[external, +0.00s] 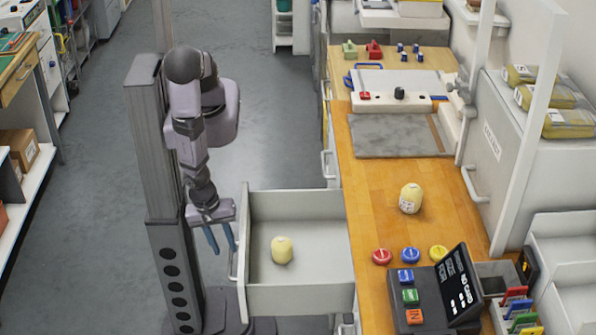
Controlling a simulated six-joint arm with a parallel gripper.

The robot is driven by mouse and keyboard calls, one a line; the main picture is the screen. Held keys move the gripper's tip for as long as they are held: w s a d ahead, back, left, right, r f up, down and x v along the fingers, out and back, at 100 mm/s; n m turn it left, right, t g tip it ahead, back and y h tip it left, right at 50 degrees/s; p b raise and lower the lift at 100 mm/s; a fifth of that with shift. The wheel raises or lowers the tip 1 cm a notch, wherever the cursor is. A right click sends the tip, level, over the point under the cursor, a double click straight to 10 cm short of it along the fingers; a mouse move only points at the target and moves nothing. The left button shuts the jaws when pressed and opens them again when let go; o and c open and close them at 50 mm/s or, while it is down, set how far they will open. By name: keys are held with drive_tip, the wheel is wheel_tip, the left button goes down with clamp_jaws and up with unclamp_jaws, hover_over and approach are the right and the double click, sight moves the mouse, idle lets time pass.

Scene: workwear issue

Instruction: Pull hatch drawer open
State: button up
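A grey drawer (300,300) stands pulled out from the left side of the wooden counter. Its bar handle (233,262) is on the front face, at the drawer's left. A pale yellow rolled item (282,250) lies inside on the drawer floor. My gripper (220,240) points down beside the drawer front, close to the handle. Its two blue fingers are apart with nothing visible between them. I cannot tell whether a finger touches the handle. A white cabinet with a bar handle (474,184) stands at the counter's right side.
On the wooden counter (375,205) are another yellow roll (411,198), red, blue and yellow round buttons (410,255), and a black console (445,290). A grey mat (400,136) lies farther back. Open grey floor (270,130) lies behind the drawer.

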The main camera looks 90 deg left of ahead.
drive_tip(key=shift+s+r+p, duration=0.2)
drive_tip(key=shift+r+p, duration=0.2)
drive_tip(key=shift+r, duration=0.8)
